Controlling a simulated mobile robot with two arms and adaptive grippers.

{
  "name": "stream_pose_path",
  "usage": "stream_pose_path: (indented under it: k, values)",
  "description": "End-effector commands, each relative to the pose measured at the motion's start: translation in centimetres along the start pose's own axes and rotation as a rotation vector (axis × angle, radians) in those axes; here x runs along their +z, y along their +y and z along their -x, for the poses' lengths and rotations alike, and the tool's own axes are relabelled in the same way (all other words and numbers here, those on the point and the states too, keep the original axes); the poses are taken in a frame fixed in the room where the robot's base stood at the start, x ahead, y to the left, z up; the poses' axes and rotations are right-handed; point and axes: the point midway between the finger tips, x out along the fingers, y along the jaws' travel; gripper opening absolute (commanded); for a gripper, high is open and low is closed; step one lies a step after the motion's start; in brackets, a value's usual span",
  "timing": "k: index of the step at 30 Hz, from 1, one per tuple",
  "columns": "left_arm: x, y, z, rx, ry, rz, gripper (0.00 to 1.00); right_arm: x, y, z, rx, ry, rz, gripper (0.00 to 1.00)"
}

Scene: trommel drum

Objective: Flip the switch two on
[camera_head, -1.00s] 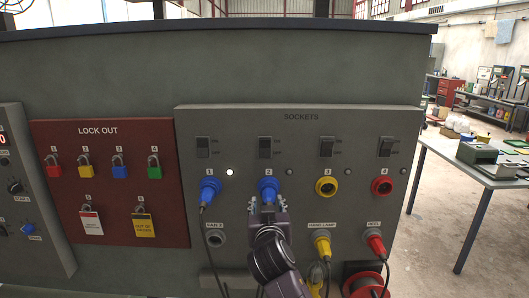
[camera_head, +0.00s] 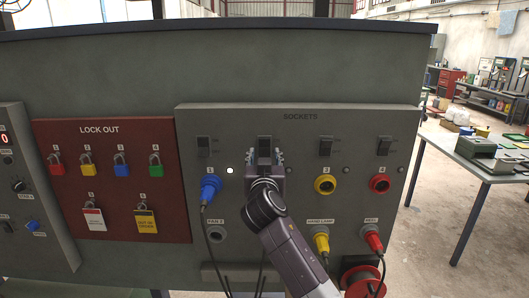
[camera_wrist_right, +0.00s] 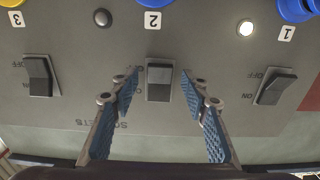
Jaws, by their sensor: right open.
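Switch two is a dark rocker (camera_head: 265,143) on the grey SOCKETS panel (camera_head: 350,112). In the right wrist view, which shows the panel upside down, switch two (camera_wrist_right: 160,82) lies between the finger ends, with a gap on both sides. My right gripper (camera_head: 265,157) is open and empty in front of it; it also fills the lower wrist view (camera_wrist_right: 160,78). The lamp by socket 2 (camera_wrist_right: 102,17) looks dark; the lamp by socket 1 (camera_wrist_right: 245,28) is lit white. My arm hides the blue plug at socket 2. My left gripper is not in view.
Switch one (camera_head: 204,146) and switch three (camera_head: 326,146) flank switch two. A blue plug (camera_head: 210,187) sits in socket 1, with yellow socket 3 (camera_head: 325,184) and red socket 4 (camera_head: 380,184) to the right. A red lock-out board (camera_head: 110,185) is at left.

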Motion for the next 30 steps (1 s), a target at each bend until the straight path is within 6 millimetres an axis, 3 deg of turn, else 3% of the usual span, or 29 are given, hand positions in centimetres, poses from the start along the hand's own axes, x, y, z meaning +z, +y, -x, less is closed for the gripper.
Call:
stream_pose_path:
  k: [12, 24, 30]
  values:
    - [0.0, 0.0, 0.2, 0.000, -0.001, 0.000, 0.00, 0.1, 0.0, -0.6, 0.000, -0.001, 0.000, 0.42]
    - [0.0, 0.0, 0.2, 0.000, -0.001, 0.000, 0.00, 0.1, 0.0, -0.6, 0.000, -0.001, 0.000, 0.00]
    - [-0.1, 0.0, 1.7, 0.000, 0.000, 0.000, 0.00, -0.7, 0.0, -0.6, 0.001, -0.037, -0.002, 0.00]
